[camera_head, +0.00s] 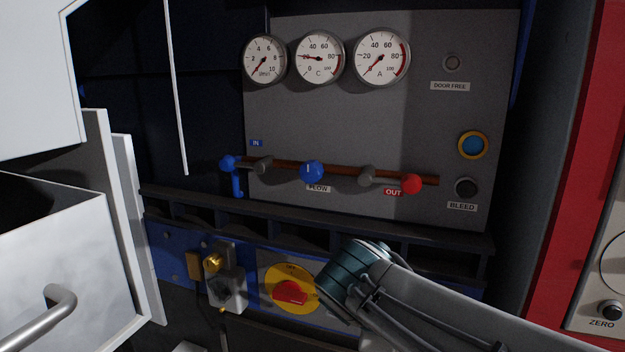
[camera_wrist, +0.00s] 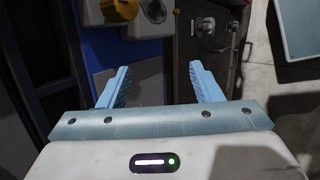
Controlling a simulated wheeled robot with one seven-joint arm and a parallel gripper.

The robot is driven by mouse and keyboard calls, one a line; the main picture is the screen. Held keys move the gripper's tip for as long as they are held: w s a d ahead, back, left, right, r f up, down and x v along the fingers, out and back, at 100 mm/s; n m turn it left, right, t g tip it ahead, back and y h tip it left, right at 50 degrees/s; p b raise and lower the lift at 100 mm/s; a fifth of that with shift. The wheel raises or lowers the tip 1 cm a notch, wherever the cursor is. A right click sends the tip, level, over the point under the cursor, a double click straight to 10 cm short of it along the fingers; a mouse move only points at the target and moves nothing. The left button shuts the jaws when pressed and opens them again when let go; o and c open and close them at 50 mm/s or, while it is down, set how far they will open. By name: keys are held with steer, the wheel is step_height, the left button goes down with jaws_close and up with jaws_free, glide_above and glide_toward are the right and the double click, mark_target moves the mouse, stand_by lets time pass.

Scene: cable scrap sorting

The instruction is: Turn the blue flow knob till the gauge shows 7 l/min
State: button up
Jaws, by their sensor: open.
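The blue flow knob (camera_head: 311,171) sits on a brown pipe on the grey panel, above the label FLOW. It has a pale mark on its face. The l/min gauge (camera_head: 264,59) is the leftmost of three dials, and its needle points lower left, at about 0. My gripper (camera_wrist: 160,66) is open, with nothing between its light blue fingers in the wrist view. In the head view my arm is low, below and right of the knob, and the fingers are not visible. The knob is not seen in the wrist view.
A blue IN valve (camera_head: 228,163) and a red OUT knob (camera_head: 412,184) flank the flow knob on the pipe. A dark ledge (camera_head: 400,229) runs below. A red switch (camera_head: 290,292) is lower down. White cabinet parts (camera_head: 65,260) stand at left.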

steer(key=w+a+r+n+t+h+b, duration=0.2)
steer(key=w+a+r+n+t, duration=0.4)
steer(key=a+r+n, duration=0.35)
steer(key=n+t+y+b, duration=0.1)
steer(key=n+t, duration=0.4)
steer(key=n, duration=0.1)
glide_toward(309, 172)
steer(key=p+x, duration=0.1)
steer(key=x, duration=1)
steer(key=shift+w+d, duration=0.1)
steer(key=shift+w, duration=0.2)
steer(key=c, duration=1)
